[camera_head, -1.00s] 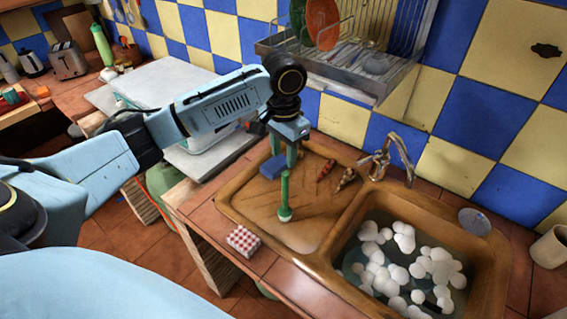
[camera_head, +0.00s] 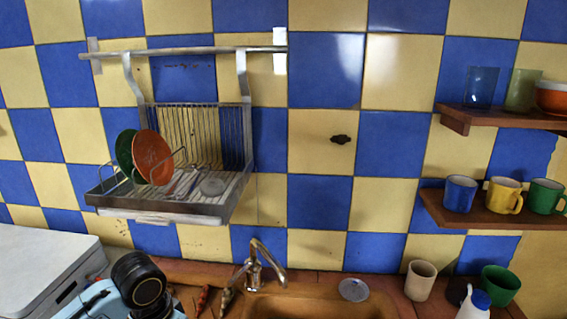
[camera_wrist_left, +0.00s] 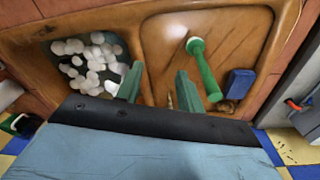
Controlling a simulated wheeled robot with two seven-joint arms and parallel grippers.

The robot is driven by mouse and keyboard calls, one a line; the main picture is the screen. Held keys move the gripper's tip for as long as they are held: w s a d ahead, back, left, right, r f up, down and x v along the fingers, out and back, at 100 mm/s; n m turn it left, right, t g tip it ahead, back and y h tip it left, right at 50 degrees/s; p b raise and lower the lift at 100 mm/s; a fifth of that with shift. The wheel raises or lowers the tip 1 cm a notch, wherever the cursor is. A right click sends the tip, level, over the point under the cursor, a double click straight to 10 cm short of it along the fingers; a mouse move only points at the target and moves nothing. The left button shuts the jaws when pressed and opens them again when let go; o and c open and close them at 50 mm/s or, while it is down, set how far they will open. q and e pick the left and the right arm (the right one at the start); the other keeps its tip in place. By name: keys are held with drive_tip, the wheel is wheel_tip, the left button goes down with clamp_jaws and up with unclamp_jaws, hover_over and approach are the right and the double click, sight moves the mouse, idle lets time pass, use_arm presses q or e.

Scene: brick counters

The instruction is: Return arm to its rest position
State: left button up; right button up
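My left arm's dark wrist joint (camera_head: 140,280) shows at the bottom left of the head view; its fingers are below that frame. In the left wrist view my left gripper (camera_wrist_left: 159,68) has its two green fingers apart with nothing held between them. It is over the brown sink unit (camera_wrist_left: 160,50). My right arm is not in view.
White foam (camera_wrist_left: 90,60) fills the basin at left. A dish rack (camera_head: 170,195) with plates hangs on the wall. The tap (camera_head: 258,265) rises behind the sink. Shelves at right hold cups (camera_head: 460,193). A beige cup (camera_head: 419,281) and white-blue bottle (camera_head: 475,303) stand at lower right.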

use_arm(q)
drive_tip(key=s+d+f+t+h, duration=0.1)
drive_tip(key=s+d+f, duration=0.2)
drive_tip(key=s, duration=0.3)
drive_tip(key=s+d+f+t+h, duration=0.1)
drive_tip(key=s+d+f, duration=0.2)
drive_tip(key=s, duration=0.3)
drive_tip(key=s+a+n+y, duration=0.3)
drive_tip(key=s+a, duration=0.3)
drive_tip(key=s, duration=0.4)
wheel_tip(320, 180, down, 30)
drive_tip(key=s+b, duration=0.1)
drive_tip(key=b, duration=0.4)
drive_tip(key=s+a+f+g+b, duration=0.1)
drive_tip(key=s+f+b, duration=0.4)
drive_tip(key=s+f, duration=1)
wheel_tip(320, 180, down, 5)
drive_tip(key=shift+s+a+r+g, duration=0.2)
drive_tip(key=shift+s+a+g, duration=0.2)
drive_tip(key=shift+a, duration=0.2)
